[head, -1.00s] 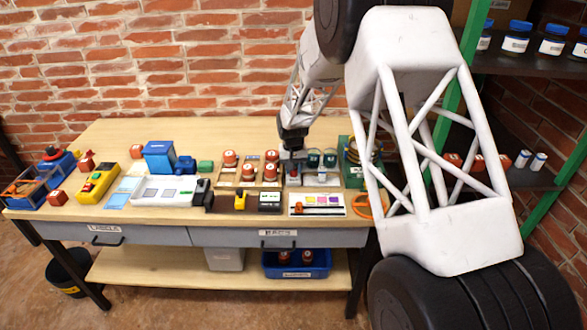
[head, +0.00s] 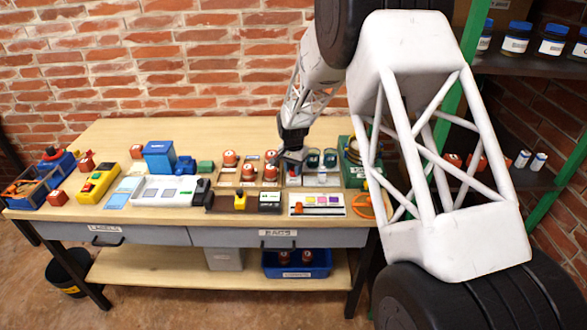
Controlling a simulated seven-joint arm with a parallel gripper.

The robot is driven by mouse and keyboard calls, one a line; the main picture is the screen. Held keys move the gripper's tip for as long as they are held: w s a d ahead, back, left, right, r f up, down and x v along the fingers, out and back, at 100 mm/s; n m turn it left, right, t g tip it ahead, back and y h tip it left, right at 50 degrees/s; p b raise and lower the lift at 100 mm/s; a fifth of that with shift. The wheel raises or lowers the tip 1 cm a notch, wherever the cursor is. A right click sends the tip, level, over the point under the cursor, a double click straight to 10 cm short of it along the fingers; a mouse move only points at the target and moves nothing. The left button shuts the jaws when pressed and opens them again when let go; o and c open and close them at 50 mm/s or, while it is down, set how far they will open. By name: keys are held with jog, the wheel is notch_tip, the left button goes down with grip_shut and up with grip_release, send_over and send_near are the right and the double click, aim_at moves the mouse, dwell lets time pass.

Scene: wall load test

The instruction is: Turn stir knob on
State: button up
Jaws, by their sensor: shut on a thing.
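My gripper (head: 291,168) is low over the back middle of the bench, just right of the orange-red capped jars (head: 249,172). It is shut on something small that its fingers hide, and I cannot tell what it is. Two dark glass vessels (head: 313,157) stand just to its right, with a small white bottle (head: 321,176) in front of them. I cannot make out a knob marked stir, nor which way any knob is turned.
A white panel with coloured squares (head: 316,204) lies in front, with an orange ring (head: 370,206) to its right. A green-framed unit (head: 352,176) stands right of the vessels. A white device (head: 165,190) and a yellow box (head: 98,184) are on the left.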

aim_at(293, 169)
jog(key=o, duration=0.9)
jog(key=shift+o, duration=0.2)
jog(key=shift+r, duration=0.1)
notch_tip(293, 169, up, 7)
jog(key=shift+a+r, duration=0.1)
jog(key=shift+r, duration=0.2)
jog(key=shift+r, duration=0.1)
